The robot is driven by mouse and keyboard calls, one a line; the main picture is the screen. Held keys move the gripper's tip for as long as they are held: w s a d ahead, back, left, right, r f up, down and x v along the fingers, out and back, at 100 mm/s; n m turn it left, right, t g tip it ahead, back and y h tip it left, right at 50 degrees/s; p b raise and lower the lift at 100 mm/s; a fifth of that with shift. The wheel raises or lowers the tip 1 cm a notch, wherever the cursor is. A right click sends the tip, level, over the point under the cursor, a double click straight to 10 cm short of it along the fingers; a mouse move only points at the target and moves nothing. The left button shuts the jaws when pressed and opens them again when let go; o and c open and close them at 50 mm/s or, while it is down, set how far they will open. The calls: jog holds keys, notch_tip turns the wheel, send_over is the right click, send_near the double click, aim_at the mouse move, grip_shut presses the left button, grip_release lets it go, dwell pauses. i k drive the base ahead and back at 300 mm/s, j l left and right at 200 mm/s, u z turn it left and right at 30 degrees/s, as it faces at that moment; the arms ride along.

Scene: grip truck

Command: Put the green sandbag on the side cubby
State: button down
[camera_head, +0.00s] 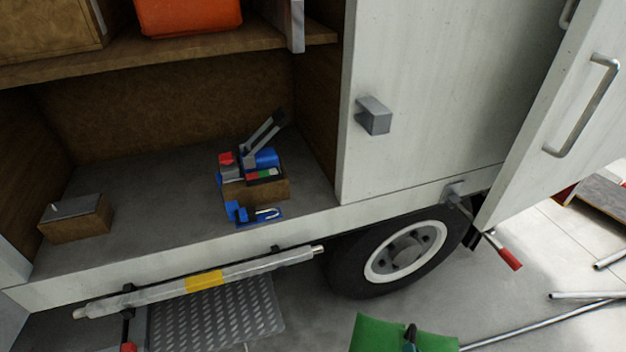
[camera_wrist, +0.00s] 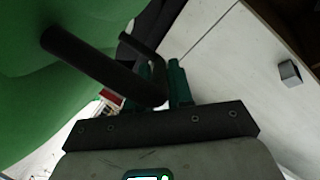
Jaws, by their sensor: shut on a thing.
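The green sandbag (camera_head: 378,333) shows at the bottom edge of the head view, partly cut off, in front of the truck near the wheel. It fills the upper left of the wrist view (camera_wrist: 60,95). My gripper (camera_wrist: 165,85), with green fingers, is shut on the sandbag's black handle (camera_wrist: 95,62). The exact grip is partly hidden by the handle. The side cubby (camera_head: 150,205) is the open lower compartment in the truck's side, with a grey floor, up and left of the sandbag.
In the cubby, a wooden block with blue and red tools (camera_head: 255,188) stands right of centre, and a small wooden box (camera_head: 75,218) at left. A shelf (camera_head: 180,62) with an orange container (camera_head: 188,15) is above. An open door (camera_head: 560,120) stands at right. The cubby's middle floor is clear.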

aim_at(170, 190)
jog(key=u, duration=2.25)
jog(key=l+u, duration=0.2)
jog(key=l, duration=2)
jog(key=k, duration=0.05)
